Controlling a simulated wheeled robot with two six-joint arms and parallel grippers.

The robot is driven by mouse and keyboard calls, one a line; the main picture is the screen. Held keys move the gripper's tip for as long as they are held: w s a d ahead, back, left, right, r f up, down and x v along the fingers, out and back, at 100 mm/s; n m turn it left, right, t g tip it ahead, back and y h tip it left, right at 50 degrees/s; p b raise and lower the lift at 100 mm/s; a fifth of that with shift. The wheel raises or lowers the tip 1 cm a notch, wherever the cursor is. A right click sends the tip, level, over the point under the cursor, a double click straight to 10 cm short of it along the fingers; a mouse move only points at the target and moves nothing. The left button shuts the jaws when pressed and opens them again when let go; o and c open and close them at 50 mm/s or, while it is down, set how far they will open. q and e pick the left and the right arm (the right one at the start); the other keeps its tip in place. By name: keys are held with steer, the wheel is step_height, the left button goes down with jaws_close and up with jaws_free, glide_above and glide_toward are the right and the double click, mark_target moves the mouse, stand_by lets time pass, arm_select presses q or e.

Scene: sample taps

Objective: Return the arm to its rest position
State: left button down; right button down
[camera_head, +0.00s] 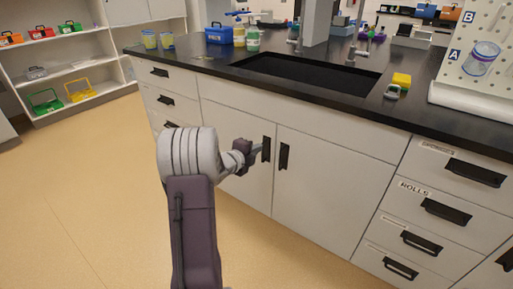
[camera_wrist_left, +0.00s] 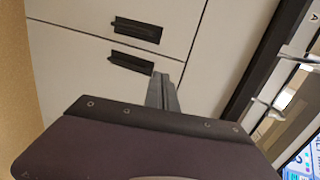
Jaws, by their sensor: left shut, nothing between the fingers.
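My left arm reaches up from the bottom of the head view. Its gripper (camera_head: 257,149) points at the white lab cabinet, close to the left door's black handle (camera_head: 266,149). In the left wrist view the fingers (camera_wrist_left: 158,76) are together, with nothing between them. Their tips show just beside the end of one black door handle (camera_wrist_left: 131,63); I cannot tell whether they touch it. The other handle (camera_wrist_left: 137,30) is farther off. Both cabinet doors look shut. My right gripper is not in view.
The black countertop (camera_head: 215,62) overhangs the cabinet and holds a sink (camera_head: 305,74). Drawers with black handles (camera_head: 446,211) stand at the right. Shelves (camera_head: 72,74) with coloured toolboxes stand at the far left. The tan floor (camera_head: 80,190) at the left is clear.

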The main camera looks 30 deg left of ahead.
arm_select(q)
steer(key=w+d+r+h, duration=0.1)
steer(key=d+r+h, duration=0.25)
steer(key=d, duration=1.65)
steer(key=s+d+f+n+g+y, duration=0.1)
steer(key=s+d+f+n+g, duration=0.1)
steer(key=s+f+n+g, duration=0.9)
steer(key=s+d+f+n+g+y, duration=0.15)
steer(key=s+f+n, duration=0.45)
steer(key=s, duration=1.1)
step_height(320, 180, up, 35)
steer(key=p, duration=3.4)
steer(key=shift+w+a+n+g, duration=0.3)
steer(key=shift+w+g, duration=0.05)
steer(key=shift+w, duration=0.05)
